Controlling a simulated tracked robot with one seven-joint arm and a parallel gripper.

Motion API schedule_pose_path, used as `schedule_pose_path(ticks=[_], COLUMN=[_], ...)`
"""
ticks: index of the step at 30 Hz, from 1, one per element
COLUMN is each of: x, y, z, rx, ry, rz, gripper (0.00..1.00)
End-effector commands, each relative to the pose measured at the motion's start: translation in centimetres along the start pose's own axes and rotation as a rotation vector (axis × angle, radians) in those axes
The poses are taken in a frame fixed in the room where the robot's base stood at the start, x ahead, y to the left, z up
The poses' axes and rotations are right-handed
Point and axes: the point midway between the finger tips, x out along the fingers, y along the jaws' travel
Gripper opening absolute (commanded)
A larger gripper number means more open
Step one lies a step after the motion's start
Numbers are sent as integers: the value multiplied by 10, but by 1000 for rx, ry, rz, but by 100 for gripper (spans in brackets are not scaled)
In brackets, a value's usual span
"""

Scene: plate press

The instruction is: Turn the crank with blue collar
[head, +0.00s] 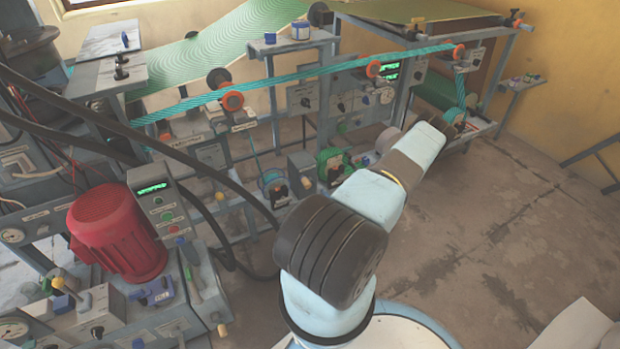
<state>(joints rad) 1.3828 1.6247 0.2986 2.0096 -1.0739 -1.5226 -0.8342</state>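My arm reaches from the bottom middle up to the right. My gripper (453,124) is at its far end, small and partly hidden by my own wrist, in front of the right end of the machine. Its fingers are not clear, so I cannot tell if they are open or touch anything. Small round parts with teal and orange show right at the gripper. A round part with a blue rim (271,180) sits low in the middle of the machine, left of a green one (332,162). I cannot tell which part is the crank with blue collar.
A red motor (112,232) and a control box (160,202) with a green display stand at left. Black hoses cross the left side. A teal belt (310,78) runs over orange-rimmed rollers. A small shelf (521,84) stands at right.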

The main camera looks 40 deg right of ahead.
Motion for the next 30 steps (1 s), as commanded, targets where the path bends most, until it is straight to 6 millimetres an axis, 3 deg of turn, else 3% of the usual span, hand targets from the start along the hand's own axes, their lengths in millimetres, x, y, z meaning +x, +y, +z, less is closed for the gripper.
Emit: schedule_pose_path(ticks=[12,18,30], x=[74,102,118], y=[0,0,0], z=[-1,-1,-1], rx=[0,0,0], ry=[2,0,-1], rz=[-1,-1,-1], gripper=[58,58,58])
